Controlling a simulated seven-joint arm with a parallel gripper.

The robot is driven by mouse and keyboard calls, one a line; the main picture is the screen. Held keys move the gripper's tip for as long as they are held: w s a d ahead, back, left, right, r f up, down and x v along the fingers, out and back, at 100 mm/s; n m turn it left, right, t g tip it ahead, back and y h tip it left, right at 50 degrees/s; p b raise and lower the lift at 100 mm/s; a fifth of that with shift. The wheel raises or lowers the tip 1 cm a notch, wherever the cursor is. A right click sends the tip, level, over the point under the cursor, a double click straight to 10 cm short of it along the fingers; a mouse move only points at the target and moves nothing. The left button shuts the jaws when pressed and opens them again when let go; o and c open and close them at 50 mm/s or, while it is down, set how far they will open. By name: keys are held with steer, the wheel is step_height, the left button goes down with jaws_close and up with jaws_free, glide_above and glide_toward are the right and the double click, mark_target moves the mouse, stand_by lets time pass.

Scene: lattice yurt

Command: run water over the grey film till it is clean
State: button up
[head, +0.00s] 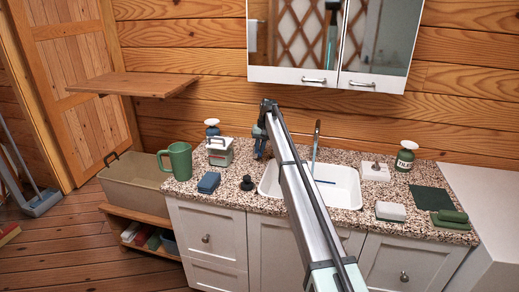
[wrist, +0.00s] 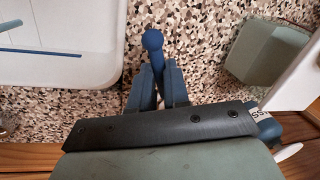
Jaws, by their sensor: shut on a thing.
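A white sink (head: 345,190) is set in the speckled counter; part of it shows at the left of the wrist view (wrist: 85,75). A slim upright tap (head: 316,142) stands at its back edge. A dark blue bar (head: 325,181) shows over the basin, and a blue bar also crosses the sink in the wrist view (wrist: 40,52). My gripper (head: 262,150) is beside the sink's left back corner. In the wrist view, its fingers (wrist: 158,82) are shut on a blue round-ended handle (wrist: 152,42). I cannot make out any grey film clearly; my arm hides part of the basin.
A green mug (head: 179,161), blue block (head: 208,182), black knob (head: 247,183) and grey-white box (head: 219,151) stand left of the sink. A soap block (head: 390,211), green mat (head: 431,198) and green bottle (head: 405,156) are at the right. A mirrored cabinet (head: 335,45) hangs above.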

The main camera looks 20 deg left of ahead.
jaws_close()
steer(key=m, duration=0.1)
steer(key=a+m, duration=0.1)
steer(key=shift+s+m, duration=0.25)
steer(key=shift+m, duration=0.05)
steer(key=shift+a+m+t, duration=0.4)
steer(key=shift+a+m, duration=0.25)
steer(key=shift+m, duration=0.55)
steer(key=o, duration=0.8)
jaws_free()
steer(key=shift+c, duration=0.2)
steer(key=shift+r, duration=0.1)
step_height(320, 180, up, 13)
steer(key=d, duration=0.2)
steer(key=shift+d+r, duration=0.15)
steer(key=shift+d, duration=0.2)
steer(key=shift+s, duration=0.1)
